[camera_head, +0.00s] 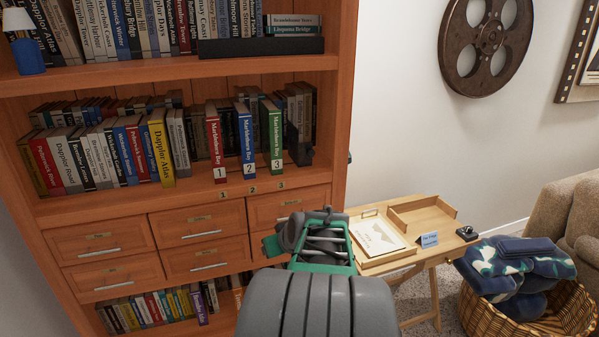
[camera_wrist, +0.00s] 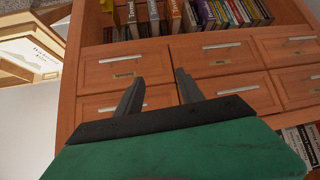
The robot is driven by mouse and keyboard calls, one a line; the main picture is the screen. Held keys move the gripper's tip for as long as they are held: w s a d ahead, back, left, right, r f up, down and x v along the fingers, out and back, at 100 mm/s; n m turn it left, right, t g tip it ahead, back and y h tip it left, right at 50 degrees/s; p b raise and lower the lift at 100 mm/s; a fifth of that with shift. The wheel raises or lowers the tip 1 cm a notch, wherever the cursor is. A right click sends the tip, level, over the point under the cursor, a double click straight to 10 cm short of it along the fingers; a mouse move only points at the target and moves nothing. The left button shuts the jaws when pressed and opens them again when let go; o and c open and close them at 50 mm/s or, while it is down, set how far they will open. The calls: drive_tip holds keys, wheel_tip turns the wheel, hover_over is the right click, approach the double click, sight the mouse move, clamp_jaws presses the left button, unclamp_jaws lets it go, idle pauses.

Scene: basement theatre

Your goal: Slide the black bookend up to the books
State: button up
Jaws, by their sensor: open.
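The black bookend (camera_head: 299,147) stands on the middle shelf of the wooden bookcase, just right of the green book numbered 3 (camera_head: 276,137). A narrow gap seems to show between them. A blue book numbered 2 (camera_head: 246,137) and a red book numbered 1 (camera_head: 215,142) stand to the left, with gaps between. My gripper (camera_head: 320,222) is below and right of the bookend, in front of the drawers, apart from it. In the wrist view, my gripper (camera_wrist: 158,92) is open and empty, with drawer fronts beyond its fingers. I cannot make out the bookend there.
A row of books (camera_head: 107,153) fills the middle shelf's left part. The bookcase's right side panel (camera_head: 340,120) stands close beside the bookend. A small wooden table (camera_head: 385,265) with trays is to the right, then a wicker basket (camera_head: 545,320) of blue cloths.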

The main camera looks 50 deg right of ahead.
drive_tip(key=s+d+f+m+h+b, duration=0.1)
drive_tip(key=s+d+f+m, duration=0.15)
drive_tip(key=s+d, duration=0.5)
drive_tip(key=m+t+h, duration=0.3)
drive_tip(key=t+h, duration=0.2)
drive_tip(key=t, duration=0.2)
approach(312, 154)
drive_tip(key=shift+n, duration=0.25)
drive_tip(key=p+x, duration=0.1)
drive_tip(key=x, duration=0.7)
drive_tip(key=shift+w, duration=0.15)
drive_tip(key=shift+c, duration=0.4)
clamp_jaws()
